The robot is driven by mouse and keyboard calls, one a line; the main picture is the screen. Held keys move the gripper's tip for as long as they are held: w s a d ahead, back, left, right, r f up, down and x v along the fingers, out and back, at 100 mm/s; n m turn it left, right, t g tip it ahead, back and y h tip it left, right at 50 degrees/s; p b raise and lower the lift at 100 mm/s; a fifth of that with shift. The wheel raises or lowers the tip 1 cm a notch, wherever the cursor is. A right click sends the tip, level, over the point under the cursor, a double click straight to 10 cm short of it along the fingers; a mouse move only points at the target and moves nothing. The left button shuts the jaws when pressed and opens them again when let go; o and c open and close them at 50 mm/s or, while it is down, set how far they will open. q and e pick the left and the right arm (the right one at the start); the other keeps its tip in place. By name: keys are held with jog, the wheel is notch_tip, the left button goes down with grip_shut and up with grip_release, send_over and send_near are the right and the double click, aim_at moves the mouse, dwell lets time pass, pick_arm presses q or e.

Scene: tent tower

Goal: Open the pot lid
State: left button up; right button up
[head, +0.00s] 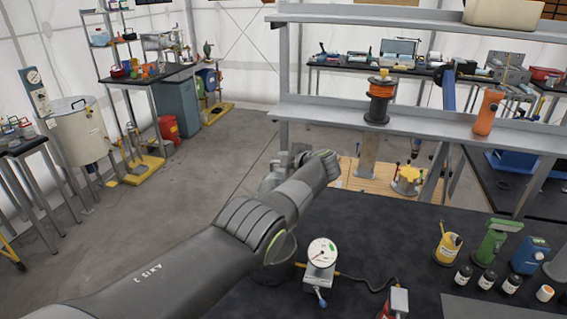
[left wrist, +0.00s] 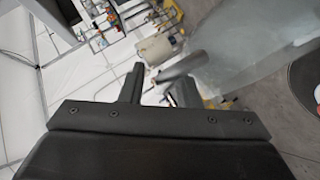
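My left arm crosses the head view, and its gripper end is mostly hidden behind my wrist. In the left wrist view the two fingers of my left gripper (left wrist: 157,90) stand apart. A dark rod-like part (left wrist: 180,66) lies near the right finger, joined to a pale, see-through grey shape (left wrist: 250,40). I cannot tell whether this is a lid or whether the fingers touch it. My right gripper is not in view.
A gauge (head: 321,252) stands on the table (head: 350,220), with a cable to a small red-and-grey device (head: 397,302). Bottles (head: 463,277) and a yellow cup (head: 447,247) are at the right. A metal shelf (head: 410,122) runs behind. A big beige tank (head: 80,135) stands far left.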

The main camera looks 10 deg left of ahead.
pick_arm(q)
jog(key=shift+s+a+f, duration=0.1)
jog(key=shift+f, duration=0.05)
jog(key=shift+s+d+r+p, duration=0.15)
jog(key=shift+d+r+p, duration=0.1)
jog(key=shift+p, duration=0.25)
jog(key=p+v, duration=0.2)
jog(key=p, duration=0.1)
jog(key=shift+s+r, duration=0.15)
jog(key=shift+s, duration=0.05)
jog(key=b+v, duration=0.3)
jog(key=v, duration=1.1)
jog(key=shift+d+b, duration=0.3)
jog(key=shift+b, duration=0.05)
